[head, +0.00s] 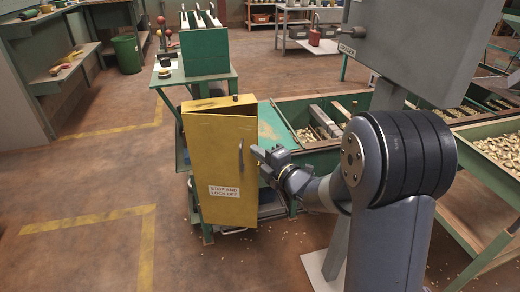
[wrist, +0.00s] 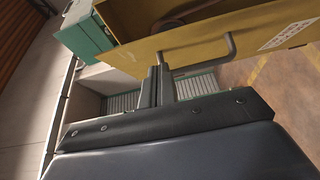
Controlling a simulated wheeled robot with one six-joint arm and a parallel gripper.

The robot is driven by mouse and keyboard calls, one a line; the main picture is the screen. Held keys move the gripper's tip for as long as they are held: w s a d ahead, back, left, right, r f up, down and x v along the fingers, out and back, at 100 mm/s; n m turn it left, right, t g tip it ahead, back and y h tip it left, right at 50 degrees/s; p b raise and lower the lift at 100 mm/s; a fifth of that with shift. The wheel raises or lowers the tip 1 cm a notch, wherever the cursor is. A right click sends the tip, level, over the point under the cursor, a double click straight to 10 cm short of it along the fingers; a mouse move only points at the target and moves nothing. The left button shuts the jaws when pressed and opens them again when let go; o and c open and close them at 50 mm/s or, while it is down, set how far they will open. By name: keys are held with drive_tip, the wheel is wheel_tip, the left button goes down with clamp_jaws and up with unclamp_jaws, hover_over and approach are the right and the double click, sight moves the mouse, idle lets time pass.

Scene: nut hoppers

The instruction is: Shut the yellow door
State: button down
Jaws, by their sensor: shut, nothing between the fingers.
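The yellow door (head: 215,165) is the front of a yellow cabinet (head: 212,103) in the head view. It carries a grey bar handle (head: 241,158) and a white "STOP AND LOCK OFF" label (head: 224,191). In the wrist view, the door (wrist: 190,42) crosses the top with its handle (wrist: 230,45), and a dark space shows behind it, so it looks ajar. How wide it stands open is hard to tell. My gripper (head: 262,155) is shut and empty, just right of the handle. Its fingers (wrist: 158,72) reach close to the handle's end; contact cannot be told.
Green hoppers of nuts (head: 320,125) stand right of the cabinet, behind my arm. A grey panel box (head: 415,50) on a post is at upper right. A green bench (head: 205,75) stands behind the cabinet. The floor to the left, with yellow lines (head: 90,220), is clear.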

drive_tip(key=shift+w+d, duration=0.2)
drive_tip(key=shift+w, duration=1.2)
